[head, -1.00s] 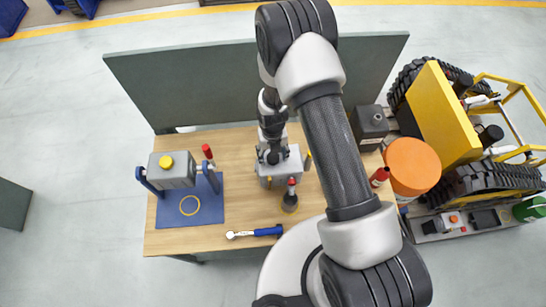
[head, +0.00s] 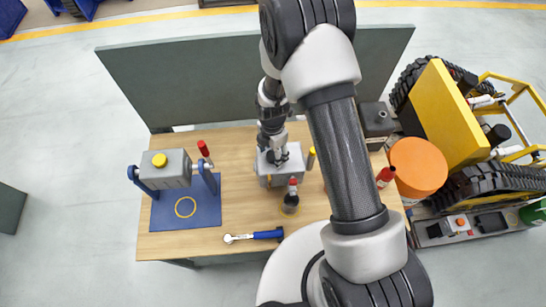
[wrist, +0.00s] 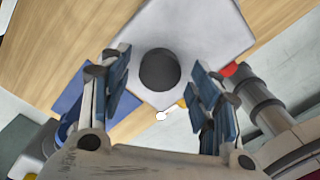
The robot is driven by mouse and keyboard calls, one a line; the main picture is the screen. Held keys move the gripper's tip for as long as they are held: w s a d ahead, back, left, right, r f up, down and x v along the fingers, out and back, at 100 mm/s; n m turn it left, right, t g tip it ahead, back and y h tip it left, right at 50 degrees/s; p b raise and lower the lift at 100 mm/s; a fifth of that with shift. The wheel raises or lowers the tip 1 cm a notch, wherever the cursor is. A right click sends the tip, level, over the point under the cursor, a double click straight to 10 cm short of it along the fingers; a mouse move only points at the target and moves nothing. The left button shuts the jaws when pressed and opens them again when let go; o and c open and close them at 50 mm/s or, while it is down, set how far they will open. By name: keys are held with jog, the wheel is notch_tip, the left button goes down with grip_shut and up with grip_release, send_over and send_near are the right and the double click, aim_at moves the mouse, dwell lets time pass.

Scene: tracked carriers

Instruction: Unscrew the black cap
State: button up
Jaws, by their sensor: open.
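The black cap (wrist: 159,70) is a round dark disc on top of a light grey box (wrist: 200,30) in the wrist view. The box (head: 290,174) stands on the wooden bench in the head view, where my gripper covers the cap. My gripper (head: 277,157) points down over the box. In the wrist view my gripper (wrist: 163,80) is open, with its blue-padded fingers on either side of the cap and a visible gap to each. Nothing is held. I cannot tell the height of the fingertips above the cap.
A second grey box with a yellow cap (head: 159,160) sits in a blue stand (head: 203,212) at left. A grey panel (head: 200,80) rises behind.

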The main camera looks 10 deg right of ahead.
jog(key=m+b, duration=0.1)
jog(key=m, duration=0.2)
jog(key=shift+f, duration=0.15)
jog(key=m+b, duration=0.1)
jog(key=m, duration=0.4)
jog(key=shift+b, duration=0.3)
jog(key=m+b, duration=0.1)
jog(key=m, duration=0.3)
jog(key=shift+m, duration=0.3)
jog(key=m+b, duration=0.1)
jog(key=m, duration=0.2)
jog(key=shift+m, duration=0.4)
jog(key=shift+r, duration=0.2)
jog(key=shift+c, duration=0.4)
